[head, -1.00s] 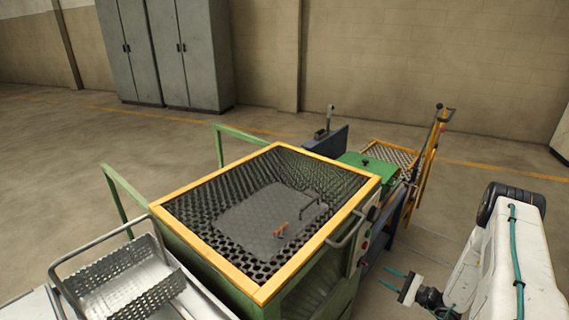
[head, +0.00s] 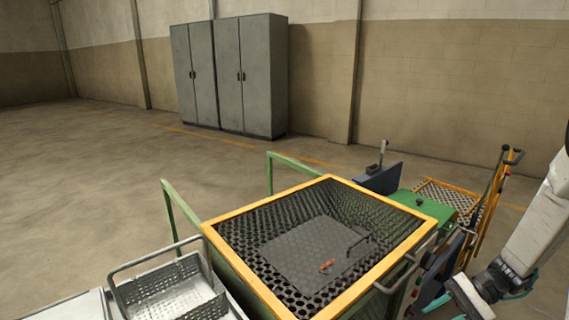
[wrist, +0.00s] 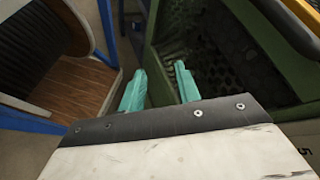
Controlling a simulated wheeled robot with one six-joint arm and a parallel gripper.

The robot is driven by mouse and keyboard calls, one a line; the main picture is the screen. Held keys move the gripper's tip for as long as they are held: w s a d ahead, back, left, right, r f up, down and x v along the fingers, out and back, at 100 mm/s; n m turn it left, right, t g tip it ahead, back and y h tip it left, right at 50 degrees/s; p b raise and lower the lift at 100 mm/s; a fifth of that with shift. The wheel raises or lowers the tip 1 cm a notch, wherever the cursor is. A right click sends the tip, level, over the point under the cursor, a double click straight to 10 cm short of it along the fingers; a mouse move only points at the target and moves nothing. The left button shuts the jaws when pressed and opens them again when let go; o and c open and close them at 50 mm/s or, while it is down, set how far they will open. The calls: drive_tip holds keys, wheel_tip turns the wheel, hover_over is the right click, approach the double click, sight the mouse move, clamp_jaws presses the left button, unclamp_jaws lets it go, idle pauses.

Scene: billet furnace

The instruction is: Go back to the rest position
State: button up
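My gripper (wrist: 160,72) has two teal fingers that stand apart with nothing between them in the wrist view. In the head view my gripper (head: 437,302) is low at the right, beside the green machine with the yellow-framed mesh guard (head: 285,285). The fingers point toward the machine's side and look clear of it, though the exact distance is hard to tell. My white arm comes in from the right edge.
A perforated metal basket (head: 170,295) stands left of the machine. A green cover (head: 425,207) and a yellow hand-truck-like frame (head: 487,225) are at the right. Grey lockers (head: 250,80) stand at the back wall. The floor at left is open.

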drive_tip(key=s+a+r+n+t+h, duration=0.1)
drive_tip(key=s+a+r+n+h, duration=0.2)
drive_tip(key=s+r, duration=0.3)
drive_tip(key=s+a+r+n+t+h, duration=0.1)
drive_tip(key=s+a+r+n+h, duration=0.3)
drive_tip(key=r, duration=0.7)
drive_tip(key=s+a+r+n+t+h, duration=0.1)
drive_tip(key=s+a+r+n+h, duration=0.2)
drive_tip(key=s+r+h, duration=0.2)
drive_tip(key=s+r, duration=0.3)
drive_tip(key=r, duration=0.1)
drive_tip(key=shift+a+n, duration=0.25)
drive_tip(key=shift+n, duration=0.15)
